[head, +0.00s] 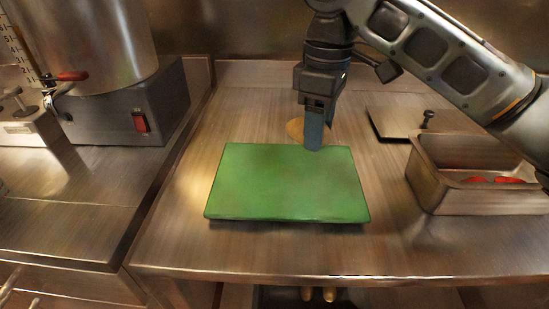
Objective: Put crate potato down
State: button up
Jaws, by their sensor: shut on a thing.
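The potato (295,129) is a tan, rounded thing, partly hidden behind my fingers and the back edge of the green cutting board. My gripper (313,146) points down at the board's back edge and is shut on the potato. The green cutting board (285,185) lies flat on the steel counter, with its top bare. I cannot tell whether the potato touches the counter or hangs just above it.
A steel pan (470,202) with red pieces stands at the right. A flat lid (395,122) with a black knob lies behind it. A large pot (85,45) stands on a heater (115,115) at the left. Tan rounded things (318,294) show below the counter's front edge.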

jog(key=p, duration=0.1)
send_over(265, 174)
notch_tip(265, 174, down, 6)
jog(key=shift+d+r, duration=0.1)
jog(key=shift+f+p, duration=0.35)
jog(key=shift+f, duration=1.7)
jog(key=shift+s+f, duration=0.1)
jog(key=shift+f, duration=0.05)
jog(key=o, duration=1.1)
notch_tip(265, 174, up, 12)
jog(key=shift+r+b, duration=0.2)
jog(key=shift+b, duration=0.45)
